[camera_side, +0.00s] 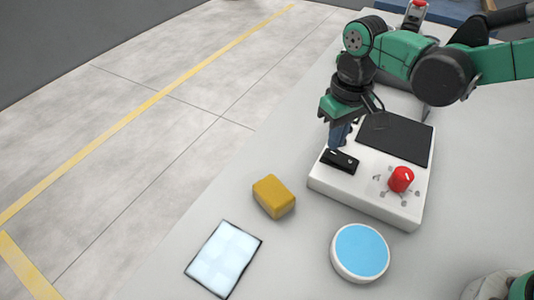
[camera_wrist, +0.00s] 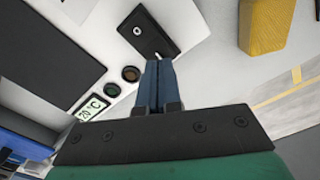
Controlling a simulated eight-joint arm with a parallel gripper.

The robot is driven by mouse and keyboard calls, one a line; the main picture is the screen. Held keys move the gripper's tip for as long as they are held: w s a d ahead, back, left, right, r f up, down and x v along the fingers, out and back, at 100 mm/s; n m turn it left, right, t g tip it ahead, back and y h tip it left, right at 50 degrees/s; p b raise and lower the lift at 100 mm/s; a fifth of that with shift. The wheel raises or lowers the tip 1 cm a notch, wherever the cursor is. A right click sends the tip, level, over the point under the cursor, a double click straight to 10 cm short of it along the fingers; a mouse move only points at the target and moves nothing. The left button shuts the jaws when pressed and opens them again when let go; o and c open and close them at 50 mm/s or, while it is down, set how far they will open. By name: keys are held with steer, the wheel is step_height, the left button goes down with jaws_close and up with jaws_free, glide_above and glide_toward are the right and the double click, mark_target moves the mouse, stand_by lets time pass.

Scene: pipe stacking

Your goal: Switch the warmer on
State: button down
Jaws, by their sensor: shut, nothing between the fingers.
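The warmer is a white box (camera_side: 365,195) with a dark flat plate (camera_side: 395,138), a red knob (camera_side: 401,178) and a black rocker switch (camera_side: 342,161). In the wrist view the switch (camera_wrist: 143,31) shows a white ring mark at its far end. My gripper (camera_side: 335,146) points down at the switch in the side view. Its blue fingers (camera_wrist: 158,66) are together and empty, with the tips at the near end of the switch. I cannot tell whether they touch it. The switch's near end is partly hidden by the fingers.
The warmer's small display (camera_wrist: 92,107) reads 20 °C, beside two dark round lights.

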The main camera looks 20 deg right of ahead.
mark_target(334, 153)
steer(key=shift+f, duration=1.05)
stand_by(0.4)
steer(key=shift+r, duration=3.55)
steer(key=shift+d, duration=0.15)
steer(key=s+d+r+m+t, duration=0.1)
steer(key=s+d+t, duration=0.2)
steer(key=d, duration=0.3)
steer(key=s+d+r+m+t, duration=0.1)
steer(key=s+d+m+t, duration=0.1)
steer(key=d, duration=0.5)
steer(key=shift+s+t, duration=0.9)
steer(key=shift+t, duration=0.1)
